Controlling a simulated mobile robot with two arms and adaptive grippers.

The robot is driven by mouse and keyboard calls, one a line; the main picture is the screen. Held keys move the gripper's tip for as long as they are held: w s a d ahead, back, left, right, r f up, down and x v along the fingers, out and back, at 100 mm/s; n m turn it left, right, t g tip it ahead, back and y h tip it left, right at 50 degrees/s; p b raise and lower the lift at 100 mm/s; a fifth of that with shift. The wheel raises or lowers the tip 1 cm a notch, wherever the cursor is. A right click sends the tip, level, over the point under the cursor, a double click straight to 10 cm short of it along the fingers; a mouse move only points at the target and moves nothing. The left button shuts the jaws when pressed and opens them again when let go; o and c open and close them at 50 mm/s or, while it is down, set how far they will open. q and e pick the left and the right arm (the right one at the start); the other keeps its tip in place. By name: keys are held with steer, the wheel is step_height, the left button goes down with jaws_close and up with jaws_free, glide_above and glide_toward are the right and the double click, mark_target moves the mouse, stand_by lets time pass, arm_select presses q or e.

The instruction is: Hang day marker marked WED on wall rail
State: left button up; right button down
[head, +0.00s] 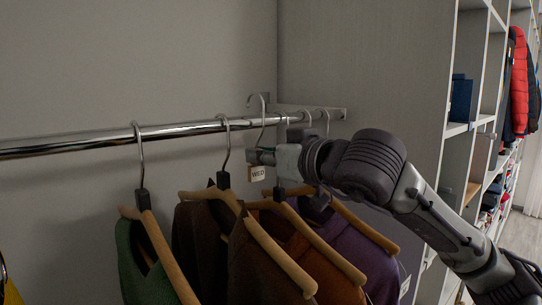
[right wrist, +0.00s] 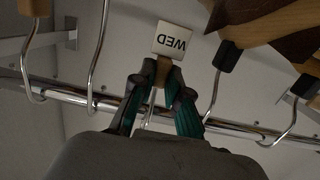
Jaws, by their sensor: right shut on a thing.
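The day marker marked WED (head: 257,174) is a small white tag with a wooden part and a tall wire hook (head: 262,104). My right gripper (head: 262,157) is shut on the marker, which hangs upright below the rail line. In the right wrist view the WED tag (right wrist: 172,40) shows upside down, and my right fingertips (right wrist: 162,75) pinch its wooden part. The wall rail (head: 180,130) is a chrome bar. The hook's bend stands above the rail's height; I cannot tell whether it rests on the rail. My left gripper is not in view.
Clothes on wooden hangers fill the rail on both sides: a green garment (head: 140,265) at left, brown ones in the middle and a purple one (head: 350,255) at right. A rail bracket (head: 335,112) is close by. Cubby shelving (head: 470,130) stands at right.

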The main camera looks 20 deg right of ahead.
steer(key=shift+w+a, duration=0.15)
steer(key=shift+w, duration=0.25)
steer(key=shift+f+b, duration=1.35)
steer(key=shift+f, duration=0.05)
steer(key=c, duration=1.1)
jaws_free()
